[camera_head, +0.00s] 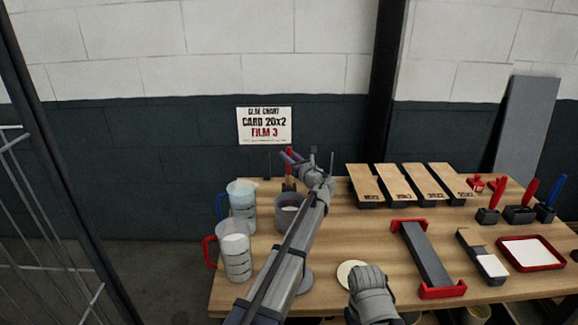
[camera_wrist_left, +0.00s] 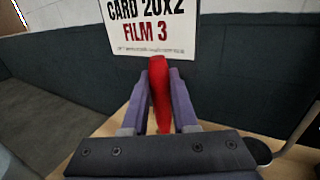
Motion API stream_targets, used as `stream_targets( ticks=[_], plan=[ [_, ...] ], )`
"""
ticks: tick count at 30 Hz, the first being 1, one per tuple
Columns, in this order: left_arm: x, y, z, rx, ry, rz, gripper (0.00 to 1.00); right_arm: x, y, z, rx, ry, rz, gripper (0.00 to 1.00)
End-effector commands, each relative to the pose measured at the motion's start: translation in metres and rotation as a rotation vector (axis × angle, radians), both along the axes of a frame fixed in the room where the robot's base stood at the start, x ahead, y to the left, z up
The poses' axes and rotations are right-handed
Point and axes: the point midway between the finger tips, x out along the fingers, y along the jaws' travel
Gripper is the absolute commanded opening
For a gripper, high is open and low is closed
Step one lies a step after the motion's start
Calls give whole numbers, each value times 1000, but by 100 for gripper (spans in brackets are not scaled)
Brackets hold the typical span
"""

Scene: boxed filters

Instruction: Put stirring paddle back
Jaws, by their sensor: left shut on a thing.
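My left gripper (camera_head: 290,156) is over the back left of the table, shut on a red handle, which I take to be the stirring paddle (camera_head: 289,152). In the left wrist view the red handle (camera_wrist_left: 160,95) stands roughly upright between the two purple-grey fingers. The paddle's lower end is hidden by the gripper. A grey pot (camera_head: 285,216) stands in front, partly behind my left arm.
Two clear measuring jugs (camera_head: 236,258) stand at the left table edge. A red-ended dark fixture (camera_head: 428,255), a red tray (camera_head: 531,252) and upright-handled tools (camera_head: 521,201) are at right. A wall sign (camera_head: 264,125) hangs behind.

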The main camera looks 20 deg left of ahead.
Motion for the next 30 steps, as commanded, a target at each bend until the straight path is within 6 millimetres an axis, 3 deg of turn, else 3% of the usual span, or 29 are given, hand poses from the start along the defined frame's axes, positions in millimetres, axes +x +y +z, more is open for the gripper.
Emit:
stream_targets(
  ticks=[1, 3, 16, 17, 18, 24, 30],
  plan=[
    [0, 0, -13, 0, 0, 0, 0, 0, 0, -13, 0, 0, 0, 50],
    [0, 0, -20, 0, 0, 0, 0, 0, 0, -20, 0, 0, 0, 50],
    [0, 0, -23, 0, 0, 0, 0, 0, 0, -23, 0, 0, 0, 50],
    [0, 0, -22, 0, 0, 0, 28, 0, 0, -22, 0, 0, 0, 50],
    [0, 0, -21, 0, 0, 0, 32, 0, 0, -21, 0, 0, 0, 50],
    [0, 0, -21, 0, 0, 0, 55, 0, 0, -21, 0, 0, 0, 50],
    [0, 0, -21, 0, 0, 0, 57, 0, 0, -21, 0, 0, 0, 50]
  ],
)
